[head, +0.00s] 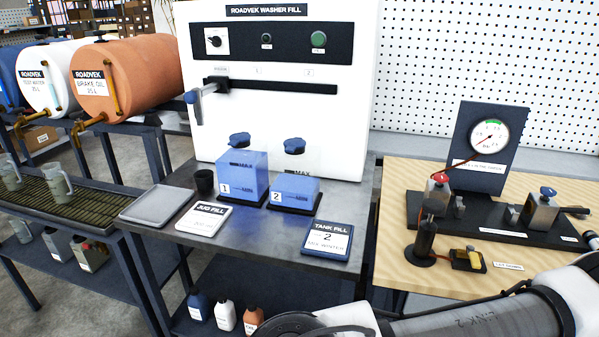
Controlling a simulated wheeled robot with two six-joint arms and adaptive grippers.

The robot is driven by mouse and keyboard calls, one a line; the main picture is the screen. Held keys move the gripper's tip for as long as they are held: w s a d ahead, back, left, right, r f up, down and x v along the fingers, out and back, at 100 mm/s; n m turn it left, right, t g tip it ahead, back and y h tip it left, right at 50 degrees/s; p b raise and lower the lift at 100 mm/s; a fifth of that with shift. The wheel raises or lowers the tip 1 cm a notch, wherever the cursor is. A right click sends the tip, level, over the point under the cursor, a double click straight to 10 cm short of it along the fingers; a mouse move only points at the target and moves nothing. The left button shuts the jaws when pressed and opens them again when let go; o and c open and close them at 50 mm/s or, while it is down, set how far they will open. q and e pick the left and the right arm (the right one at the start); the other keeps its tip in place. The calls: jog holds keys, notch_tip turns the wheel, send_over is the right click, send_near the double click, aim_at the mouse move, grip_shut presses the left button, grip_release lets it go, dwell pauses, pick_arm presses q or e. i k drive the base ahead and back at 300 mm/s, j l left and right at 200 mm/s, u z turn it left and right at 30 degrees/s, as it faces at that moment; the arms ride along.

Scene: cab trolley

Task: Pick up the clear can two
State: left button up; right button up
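No object in view carries the words "clear can two". A blue box-shaped container marked 2 (293,194) stands on a dark base on the grey trolley top, with a dark blue cap above it. A similar, taller blue container marked 1 (242,176) stands just to its left. On the lower shelf are a blue bottle (198,304), a white bottle (226,314) and an orange bottle (253,318); their labels are too small to read. Neither of my grippers is in view; only links of my arm show at the bottom right.
A white washer-fill panel (283,115) stands behind the containers. A black cup (204,183), a grey tray (158,205), a jug-fill card (204,219) and a tank-fill card (328,240) lie left and front. A wooden bench (400,215) with a gauge (489,136) is right.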

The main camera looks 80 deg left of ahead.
aim_at(57, 241)
jog(key=u, duration=4.2)
